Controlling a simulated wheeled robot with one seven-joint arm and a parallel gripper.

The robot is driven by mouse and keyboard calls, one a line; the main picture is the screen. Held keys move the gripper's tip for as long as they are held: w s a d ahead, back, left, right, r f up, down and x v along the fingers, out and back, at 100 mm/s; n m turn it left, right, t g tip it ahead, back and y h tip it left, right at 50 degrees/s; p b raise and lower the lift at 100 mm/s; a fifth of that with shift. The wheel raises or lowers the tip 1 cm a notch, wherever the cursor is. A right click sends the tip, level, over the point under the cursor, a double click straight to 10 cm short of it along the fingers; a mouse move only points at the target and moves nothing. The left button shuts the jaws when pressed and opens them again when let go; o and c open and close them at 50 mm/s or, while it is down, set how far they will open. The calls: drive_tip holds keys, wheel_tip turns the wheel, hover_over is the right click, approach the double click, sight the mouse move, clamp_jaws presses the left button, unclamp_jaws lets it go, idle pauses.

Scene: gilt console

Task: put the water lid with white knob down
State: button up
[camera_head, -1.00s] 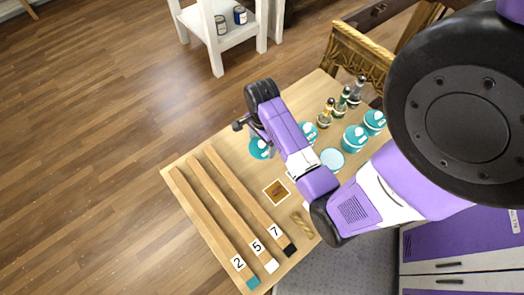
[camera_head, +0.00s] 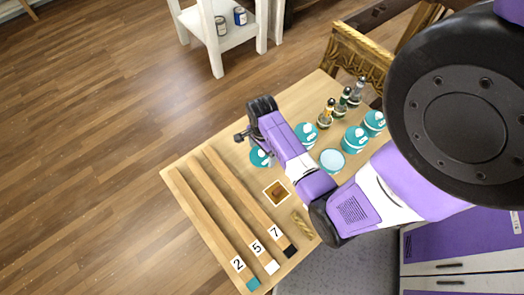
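My gripper (camera_head: 262,108) is over the far left part of the wooden table, seen from behind and above, dark and partly hidden by my own arm. I cannot tell whether its fingers are open or shut, or whether they hold anything. A teal container (camera_head: 259,158) with white markings stands just below the gripper in the picture, partly covered by my arm. Another teal container (camera_head: 307,132) stands right of the arm, and two more teal ones (camera_head: 354,139) (camera_head: 374,121) stand farther right. A pale round disc with a teal rim (camera_head: 332,161) lies near them. No white knob can be made out.
The wooden table (camera_head: 180,205) carries three long strips (camera_head: 228,195) labelled 2, 5 and 7, a small framed square (camera_head: 277,193) and a twisted golden piece (camera_head: 301,223). Several small bottles (camera_head: 341,106) stand at the back right.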

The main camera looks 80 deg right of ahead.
sight(262, 152)
drive_tip(key=shift+o, duration=0.4)
wheel_tip(262, 152, up, 12)
drive_tip(key=a+n+t+h, duration=0.3)
drive_tip(key=a+n+t, duration=0.3)
drive_tip(key=a+n, duration=0.75)
drive_tip(key=s+a+r+n+t+y, duration=0.1)
drive_tip(key=s+a+r+n+t, duration=0.1)
drive_tip(key=r, duration=0.5)
drive_tip(key=s+a+r+n+t+y, duration=0.1)
drive_tip(key=s+a+r+n+t, duration=0.1)
drive_tip(key=a+r+n+t, duration=0.2)
drive_tip(key=s+a+r+n+t+y, duration=0.1)
drive_tip(key=s+a+r+n+t, duration=0.2)
drive_tip(key=a+r+n, duration=0.3)
wheel_tip(262, 152, up, 4)
drive_tip(key=shift+a+r, duration=0.2)
drive_tip(key=shift+a, duration=0.2)
drive_tip(key=shift+f, duration=0.1)
